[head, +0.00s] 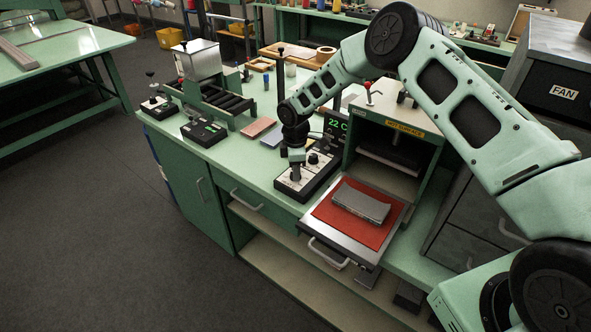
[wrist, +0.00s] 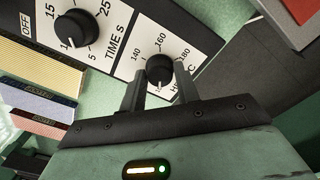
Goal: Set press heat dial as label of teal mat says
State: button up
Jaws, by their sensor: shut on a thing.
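My gripper (wrist: 160,82) is shut on the heat dial (wrist: 159,67), a black knob with a white pointer line. The pointer appears to face the lower side of the knob in the wrist view. The numbers 140, 160 and 180 show around it; the rest of the scale is partly hidden by the fingers. In the head view my gripper (head: 295,160) reaches down onto the control panel (head: 308,180) beside the press (head: 395,150). The press display (head: 337,125) reads 22 C. I cannot pick out a teal mat or read its label.
A time dial (wrist: 74,27) is on the same panel. A grey slab (head: 361,203) lies on the red pad (head: 330,213) of the pulled-out press tray. Coloured labelled pieces (wrist: 38,100) lie left of the panel in the wrist view. A hopper machine (head: 210,85) stands further left.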

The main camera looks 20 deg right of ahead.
jog(key=m+b, duration=0.2)
jog(key=shift+f+b, duration=0.15)
jog(key=shift+b, duration=0.25)
jog(key=m+b, duration=0.2)
jog(key=m, duration=0.1)
jog(key=m+b, duration=0.2)
jog(key=m, duration=0.1)
jog(key=shift+b, duration=0.35)
jog(key=shift+r+m+b, duration=0.2)
jog(key=shift+m+b, duration=0.55)
jog(key=shift+m, duration=0.95)
jog(key=o, duration=1)
jog(key=shift+c, duration=0.2)
jog(key=shift+r, duration=0.1)
